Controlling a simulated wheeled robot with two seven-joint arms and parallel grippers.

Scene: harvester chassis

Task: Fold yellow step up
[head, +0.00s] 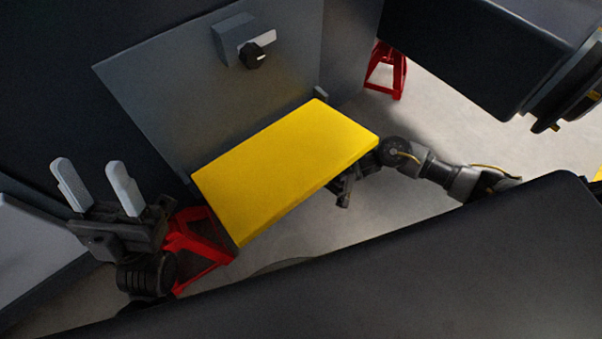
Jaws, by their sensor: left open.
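The yellow step (285,165) is a flat rectangular plate in the middle of the head view. It lies folded out from the grey upright panel (160,105), its far long edge along the panel's bottom. My left gripper (88,168) is open and empty, left of the step and apart from it, its two pale fingers pointing up in the picture. My right arm comes in from the right to the step's right end. The right gripper (346,188) is partly under the step's near right edge. Its fingers are hidden by the step, so I cannot tell their state or whether they touch it.
A grey box with a dark knob (252,55) sits on the panel above the step. Red stands show at the lower left (196,248) and upper right (386,72). A dark block (480,50) overhangs at the upper right. Pale floor (450,125) is clear on the right.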

